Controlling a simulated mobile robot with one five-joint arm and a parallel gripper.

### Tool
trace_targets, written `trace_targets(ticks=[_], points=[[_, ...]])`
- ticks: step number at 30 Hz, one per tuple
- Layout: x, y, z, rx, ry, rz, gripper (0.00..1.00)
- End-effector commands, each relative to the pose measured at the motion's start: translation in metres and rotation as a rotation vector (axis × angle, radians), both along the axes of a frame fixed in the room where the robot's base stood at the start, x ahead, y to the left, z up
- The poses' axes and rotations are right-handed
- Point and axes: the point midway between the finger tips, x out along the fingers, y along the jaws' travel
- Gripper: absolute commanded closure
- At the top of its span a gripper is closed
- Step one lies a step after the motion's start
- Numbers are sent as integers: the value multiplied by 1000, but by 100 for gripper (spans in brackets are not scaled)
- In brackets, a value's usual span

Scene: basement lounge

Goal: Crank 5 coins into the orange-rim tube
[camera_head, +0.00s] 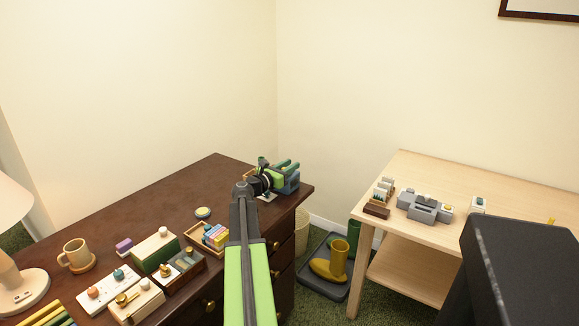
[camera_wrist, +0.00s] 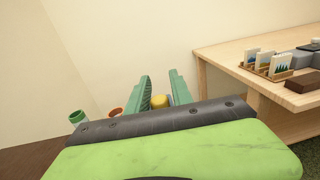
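My gripper (camera_head: 286,167) is over the far right corner of the dark desk, beside a blue-grey device (camera_head: 291,186) that it partly covers. In the wrist view its two green fingers (camera_wrist: 162,86) stand apart. A round yellow knob-like part (camera_wrist: 160,101) shows between or just beyond them; I cannot tell whether they touch it. An orange-rimmed tube (camera_wrist: 115,112) stands left of the fingers. A green-rimmed tube (camera_wrist: 78,116) is further left. The crank and the coins cannot be made out for certain; my gripper body hides the lower part.
The dark desk (camera_head: 150,205) carries a mug (camera_head: 75,253), small boxes and a tray of coloured blocks (camera_head: 213,237). A pale table (camera_head: 480,225) with a grey device (camera_head: 424,207) stands right. Yellow boots (camera_head: 330,264) are on the floor between. The wall is close behind the desk.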

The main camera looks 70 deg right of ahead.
Motion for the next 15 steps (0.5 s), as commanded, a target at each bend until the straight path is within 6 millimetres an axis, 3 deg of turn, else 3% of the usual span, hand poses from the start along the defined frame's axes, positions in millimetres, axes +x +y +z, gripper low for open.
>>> trace_targets(ticks=[1,6,10,11,15], points=[[0,0,0,0,0,0,81],[1,0,0,0,0,0,100],[1,0,0,0,0,1,100],[3,-7,0,0,0,2,100],[3,0,0,0,0,12,100]])
